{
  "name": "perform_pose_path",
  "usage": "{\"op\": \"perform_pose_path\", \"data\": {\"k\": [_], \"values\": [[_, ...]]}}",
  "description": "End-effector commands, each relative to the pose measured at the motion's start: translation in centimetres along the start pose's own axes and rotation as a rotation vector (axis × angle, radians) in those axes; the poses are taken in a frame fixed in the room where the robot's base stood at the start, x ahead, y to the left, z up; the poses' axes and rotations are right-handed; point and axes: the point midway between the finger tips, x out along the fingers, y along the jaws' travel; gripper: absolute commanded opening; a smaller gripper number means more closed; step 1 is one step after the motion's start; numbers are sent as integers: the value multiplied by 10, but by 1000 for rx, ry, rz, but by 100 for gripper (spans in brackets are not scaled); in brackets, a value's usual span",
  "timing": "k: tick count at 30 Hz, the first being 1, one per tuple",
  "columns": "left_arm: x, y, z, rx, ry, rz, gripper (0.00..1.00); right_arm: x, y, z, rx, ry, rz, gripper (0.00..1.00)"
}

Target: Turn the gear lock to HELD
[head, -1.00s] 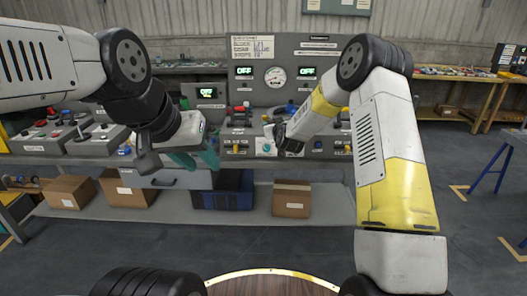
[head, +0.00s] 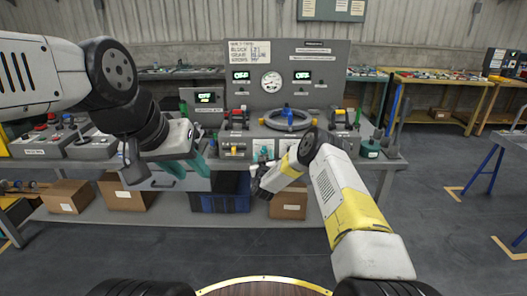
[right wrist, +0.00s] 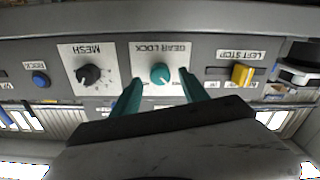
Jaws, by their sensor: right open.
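The gear lock is a round teal knob (right wrist: 160,74) on a white plate lettered GEAR LOCK, upside down in the right wrist view. In the head view its plate (head: 263,149) is on the bench panel's front face, and the marks around the knob are too small to read. My right gripper (right wrist: 160,92) is open, its two teal fingers on either side of the knob's line but short of it, with no visible contact. In the head view my right gripper (head: 260,186) is below the panel front. My left gripper (head: 187,168) hangs at the left with its fingers apart and empty.
A black MESH knob (right wrist: 89,75) and a yellow LEFT STOP knob (right wrist: 242,74) flank the gear lock, with a blue button (right wrist: 40,80) further along. A cardboard box (head: 288,204) sits on the lower shelf.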

Motion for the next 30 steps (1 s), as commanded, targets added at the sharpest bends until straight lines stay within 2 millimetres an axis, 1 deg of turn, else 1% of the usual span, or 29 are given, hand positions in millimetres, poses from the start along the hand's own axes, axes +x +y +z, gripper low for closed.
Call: {"op": "perform_pose_path", "data": {"k": [3, 6, 15, 16, 20, 21, 24, 30], "values": [[0, 0, 0, 0, 0, 0, 36, 12, 0, 0, 1, 0, 0, 52], [0, 0, 0, 0, 0, 0, 36, 18, 0, 0, 1, 0, 0, 52], [0, 0, 0, 0, 0, 0, 36, 20, 0, 0, 1, -1, -1, 52], [0, 0, 0, 0, 0, 0, 36, 20, 0, 0, 1, -1, -1, 50], [0, 0, 0, 0, 0, 0, 36, 20, 0, 0, 1, -1, -1, 24], [0, 0, 0, 0, 0, 0, 36, 20, 0, 0, 1, -1, -1, 17], [0, 0, 0, 0, 0, 0, 36, 20, 0, 0, 1, -1, -1, 0], [0, 0, 0, 0, 0, 0, 36, 20, -1, 0, 7, -1, -1, 0]]}}
